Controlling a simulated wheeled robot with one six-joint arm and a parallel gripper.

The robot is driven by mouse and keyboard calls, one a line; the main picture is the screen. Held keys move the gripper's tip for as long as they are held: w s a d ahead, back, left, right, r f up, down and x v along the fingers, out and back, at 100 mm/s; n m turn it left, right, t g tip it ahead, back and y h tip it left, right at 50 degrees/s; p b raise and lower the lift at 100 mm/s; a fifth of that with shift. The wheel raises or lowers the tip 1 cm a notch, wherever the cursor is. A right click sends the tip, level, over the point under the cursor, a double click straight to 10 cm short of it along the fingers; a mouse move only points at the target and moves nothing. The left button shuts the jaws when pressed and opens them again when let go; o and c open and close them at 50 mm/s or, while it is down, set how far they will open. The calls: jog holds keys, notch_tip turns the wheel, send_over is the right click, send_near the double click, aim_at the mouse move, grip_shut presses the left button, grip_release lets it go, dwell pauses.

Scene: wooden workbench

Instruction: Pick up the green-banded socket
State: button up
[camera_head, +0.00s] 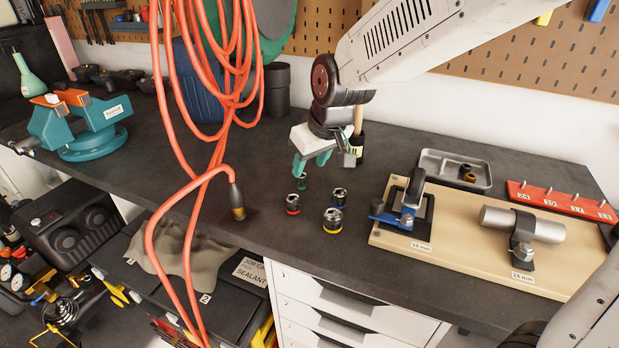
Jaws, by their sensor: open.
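My gripper (311,165) points down over the bench with its teal fingers apart. The green-banded socket (302,182) stands on the dark bench top just below the fingers, at the back left of a small group. It is small in the picture and partly hidden by the gripper, so I cannot tell whether the fingers reach around its top. A red-banded socket (293,205) stands in front of it. A blue-banded socket (338,197) stands to the right, and a yellow-banded socket (332,221) stands at the front right.
An orange cable (187,220) hangs left of the sockets, its dark plug (237,200) near the bench's front edge. A wooden board (460,240) with a blue clamp (405,208) lies to the right.

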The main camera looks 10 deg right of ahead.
aim_at(301, 188)
jog(key=x, duration=0.4)
jog(key=a+x, duration=0.1)
jog(key=x, duration=0.1)
jog(key=shift+w, duration=0.25)
jog(key=shift+d+r, duration=0.1)
grip_shut()
